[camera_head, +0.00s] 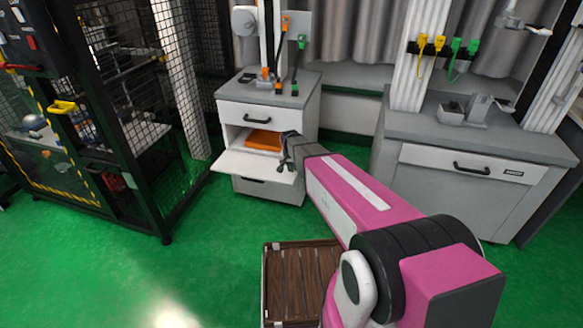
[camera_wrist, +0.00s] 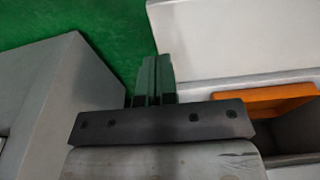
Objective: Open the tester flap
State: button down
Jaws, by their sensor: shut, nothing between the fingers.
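The tester is a grey and white cabinet (camera_head: 255,186) at the back centre in the head view. Its white flap (camera_head: 244,167) is folded down and sticks out flat in front of a compartment. The flap also shows in the wrist view (camera_wrist: 225,38) at upper right. My gripper (camera_head: 284,166) is shut and empty at the right end of the flap, near the compartment opening. Its closed fingers also show in the wrist view (camera_wrist: 152,78), left of the flap. I cannot tell whether they touch it.
An orange item (camera_head: 264,140) lies inside the compartment. A handled drawer front (camera_head: 257,117) is above. A brown crate (camera_head: 300,275) stands on the green floor. A black mesh cage (camera_head: 130,110) is left, and a grey workbench (camera_head: 470,150) is right. Floor left of the crate is clear.

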aim_at(291, 182)
jog(key=shift+t, duration=0.6)
jog(key=shift+s+a+f, duration=0.1)
jog(key=shift+s+f, duration=0.25)
jog(key=shift+f, duration=0.4)
jog(key=shift+s+a+f, duration=0.15)
jog(key=shift+s+f, duration=0.15)
jog(key=shift+f, duration=0.4)
jog(key=shift+s+a+f, duration=0.1)
jog(key=shift+s+f, duration=0.25)
jog(key=shift+f, duration=0.4)
notch_tip(291, 182, up, 4)
jog(key=shift+d+r, duration=0.15)
jog(key=shift+r, duration=0.1)
jog(key=s+a+f+v, duration=0.1)
jog(key=s+v, duration=0.1)
jog(key=v, duration=0.7)
jog(key=s+d+r+n+g, duration=0.2)
jog(key=s+d+n, duration=0.2)
jog(key=s+d, duration=0.8)
jog(key=s, duration=0.4)
jog(key=shift+s+d+g+y, duration=0.3)
jog(key=shift+s+d+g, duration=0.1)
